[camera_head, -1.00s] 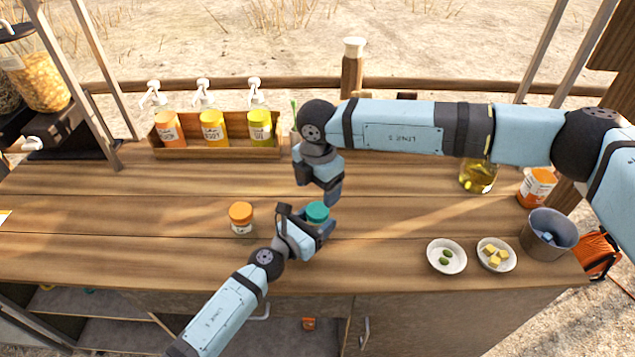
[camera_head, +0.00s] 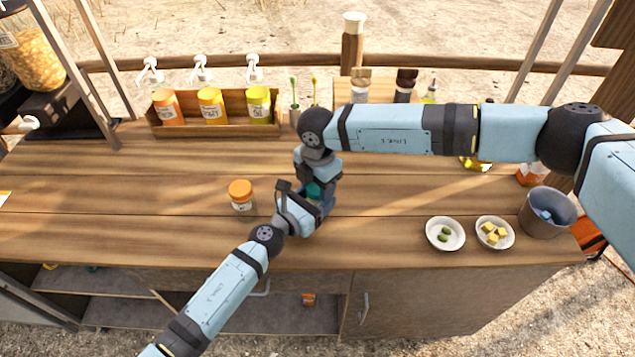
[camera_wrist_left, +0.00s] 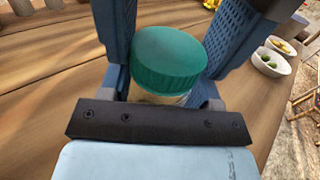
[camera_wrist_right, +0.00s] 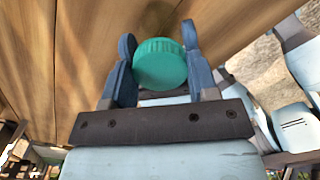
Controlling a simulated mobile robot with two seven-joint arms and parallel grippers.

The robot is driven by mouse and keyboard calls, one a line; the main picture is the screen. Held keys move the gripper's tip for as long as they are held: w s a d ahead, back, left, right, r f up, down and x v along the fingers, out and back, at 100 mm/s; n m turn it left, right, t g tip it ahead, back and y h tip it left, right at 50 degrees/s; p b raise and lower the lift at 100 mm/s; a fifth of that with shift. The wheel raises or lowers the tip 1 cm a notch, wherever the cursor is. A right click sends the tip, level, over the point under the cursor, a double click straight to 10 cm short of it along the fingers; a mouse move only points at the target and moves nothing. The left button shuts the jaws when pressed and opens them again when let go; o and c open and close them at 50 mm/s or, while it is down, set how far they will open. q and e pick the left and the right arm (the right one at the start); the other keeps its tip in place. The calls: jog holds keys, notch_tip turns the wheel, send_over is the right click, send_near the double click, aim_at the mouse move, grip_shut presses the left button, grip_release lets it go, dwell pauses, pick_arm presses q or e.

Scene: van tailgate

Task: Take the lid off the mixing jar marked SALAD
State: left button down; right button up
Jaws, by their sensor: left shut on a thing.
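A jar with a teal lid (camera_head: 313,190) stands at the middle of the counter, mostly hidden by my grippers in the head view. My left gripper (camera_head: 308,208) is shut on its body; in the left wrist view the teal lid (camera_wrist_left: 168,58) rises between the fingers. My right gripper (camera_head: 322,192) is over the jar from above. In the right wrist view its fingers stand apart on both sides of the teal lid (camera_wrist_right: 160,65); contact is not clear. The jar's label is hidden. A second jar with an orange lid (camera_head: 241,192) stands to the left, its label unreadable.
Two white bowls (camera_head: 445,233) (camera_head: 495,233) and a grey bucket (camera_head: 547,213) stand at the right. A wooden rack (camera_head: 217,128) of pump bottles is at the back. My right arm crosses above the back right. The counter left of the orange-lidded jar is clear.

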jog(key=n, duration=0.6)
jog(key=shift+n, duration=0.4)
jog(key=o, duration=1)
jog(key=shift+r, duration=0.1)
